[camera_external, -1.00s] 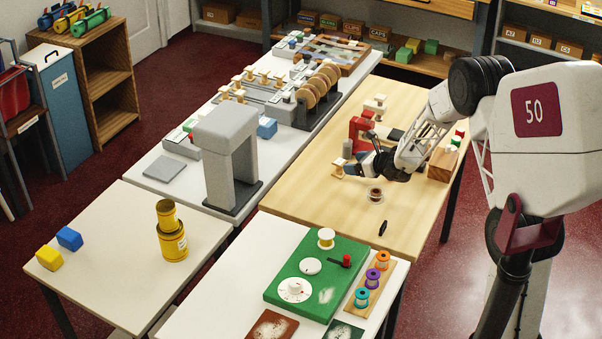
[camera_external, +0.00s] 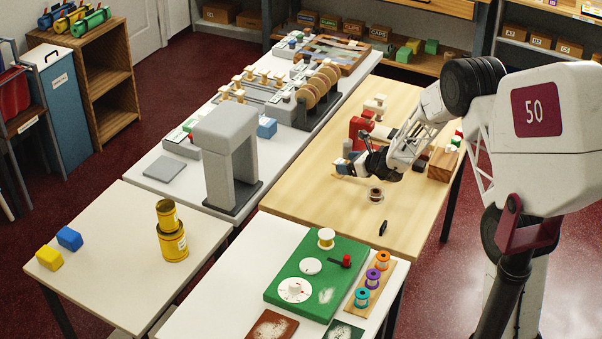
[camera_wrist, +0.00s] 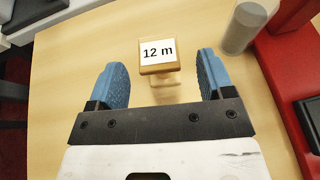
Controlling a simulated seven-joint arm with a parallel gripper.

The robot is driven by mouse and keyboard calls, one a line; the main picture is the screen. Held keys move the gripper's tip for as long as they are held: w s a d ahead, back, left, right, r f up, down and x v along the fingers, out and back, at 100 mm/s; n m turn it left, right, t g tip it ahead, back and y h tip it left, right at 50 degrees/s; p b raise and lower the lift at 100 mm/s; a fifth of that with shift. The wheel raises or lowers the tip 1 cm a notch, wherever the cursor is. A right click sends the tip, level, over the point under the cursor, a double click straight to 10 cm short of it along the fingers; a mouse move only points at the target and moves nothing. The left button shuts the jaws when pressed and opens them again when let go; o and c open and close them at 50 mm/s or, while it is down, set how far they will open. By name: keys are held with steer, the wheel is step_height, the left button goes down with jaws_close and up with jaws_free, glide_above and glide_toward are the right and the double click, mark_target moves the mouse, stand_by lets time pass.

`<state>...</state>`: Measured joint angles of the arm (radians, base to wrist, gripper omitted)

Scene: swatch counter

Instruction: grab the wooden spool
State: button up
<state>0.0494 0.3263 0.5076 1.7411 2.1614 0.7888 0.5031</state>
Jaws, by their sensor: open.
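The wooden spool (camera_wrist: 158,79) stands on the light wood table in the wrist view. Its square top carries a white label reading "12 m". My gripper (camera_wrist: 161,72) is open, with one blue finger on each side of the spool. Clear gaps show on both sides, so neither finger appears to touch it. In the external view, my gripper (camera_external: 345,167) is low over the table, and the spool is mostly hidden at the fingers.
A grey cylinder (camera_wrist: 243,28) and a red machine (camera_wrist: 283,75) stand close to the right finger in the wrist view. A dark brown spool on a pale saucer (camera_external: 376,202) is in front of my gripper in the external view. Bare table lies left of the spool.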

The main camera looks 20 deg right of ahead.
mark_target(337, 160)
steer(key=shift+x, duration=2.35)
steer(key=c, duration=1)
steer(key=shift+r, duration=0.75)
step_height(337, 160, up, 2)
steer(key=shift+r, duration=0.1)
steer(key=s, duration=0.5)
steer(key=s+d+r, duration=0.1)
steer(key=s, duration=1)
steer(key=shift+d+r, duration=0.15)
